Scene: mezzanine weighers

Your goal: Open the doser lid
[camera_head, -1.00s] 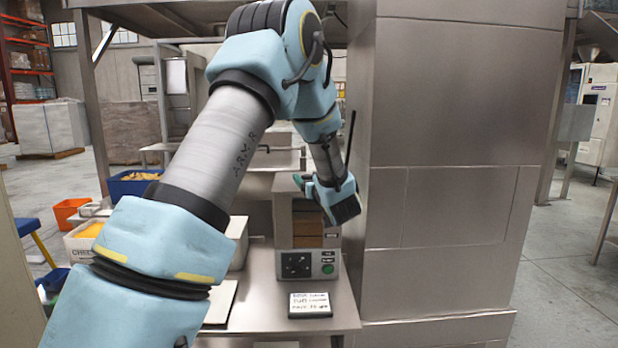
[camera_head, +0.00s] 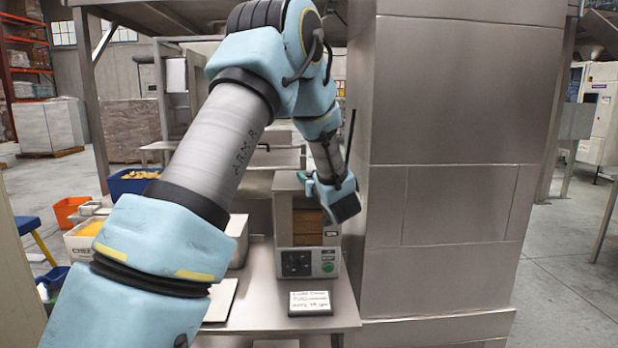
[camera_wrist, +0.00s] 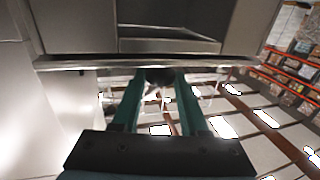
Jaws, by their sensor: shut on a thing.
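The doser (camera_head: 285,215) is a steel box with a brown-filled window and a front panel with a black dial and a green button. It stands on the steel bench. My gripper (camera_head: 307,185) is at its upper right front, with the wrist covering part of the top edge. In the wrist view the teal fingers of my gripper (camera_wrist: 157,82) are shut around a small dark knob (camera_wrist: 158,75) at the edge of a steel panel. The lid is mostly hidden by the gripper in the head view; I cannot tell how far it is open.
A tall steel cabinet (camera_head: 440,110) stands close on the right of my gripper. A small written card (camera_head: 310,303) stands on the bench (camera_head: 260,318) in front of the doser. A blue bin (camera_head: 125,186) and a white tub (camera_head: 80,247) are at the left.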

